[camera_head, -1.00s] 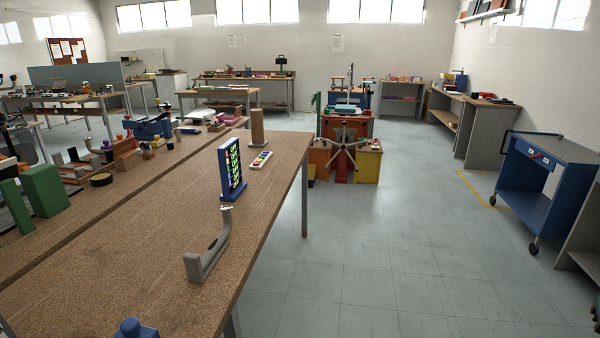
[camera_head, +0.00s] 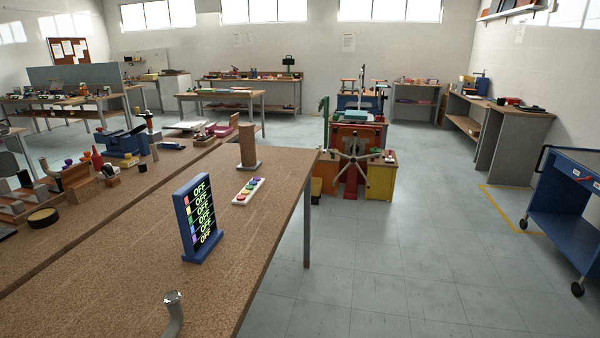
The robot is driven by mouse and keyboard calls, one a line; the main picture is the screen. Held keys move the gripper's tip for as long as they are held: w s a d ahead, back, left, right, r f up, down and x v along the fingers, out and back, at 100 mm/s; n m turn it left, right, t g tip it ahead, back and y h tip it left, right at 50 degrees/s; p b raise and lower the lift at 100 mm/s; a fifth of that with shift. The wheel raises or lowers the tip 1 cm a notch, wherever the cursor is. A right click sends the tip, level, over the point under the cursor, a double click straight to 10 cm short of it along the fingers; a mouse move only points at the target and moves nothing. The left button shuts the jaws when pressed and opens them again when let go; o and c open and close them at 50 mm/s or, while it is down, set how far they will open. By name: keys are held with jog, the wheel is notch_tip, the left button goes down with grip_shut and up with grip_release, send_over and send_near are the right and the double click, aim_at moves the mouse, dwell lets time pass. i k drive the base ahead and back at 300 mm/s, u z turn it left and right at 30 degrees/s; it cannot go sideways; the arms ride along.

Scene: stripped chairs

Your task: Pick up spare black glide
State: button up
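I cannot make out a spare black glide for certain in the head view. A round black disc-like thing (camera_head: 43,218) with a tan rim lies on the left bench, but I cannot tell what it is. My gripper is not in view.
The near brown bench (camera_head: 130,268) fills the lower left. It bears a blue panel with "OFF" lines (camera_head: 198,219), a strip of coloured buttons (camera_head: 248,191), a brown post (camera_head: 247,147) and a grey curved piece (camera_head: 174,314). Grey floor (camera_head: 410,260) is clear on the right. A blue cart (camera_head: 565,205) stands far right.

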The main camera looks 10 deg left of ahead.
aim_at(143, 167)
jog(key=i, duration=3.95)
jog(key=u, duration=3.4)
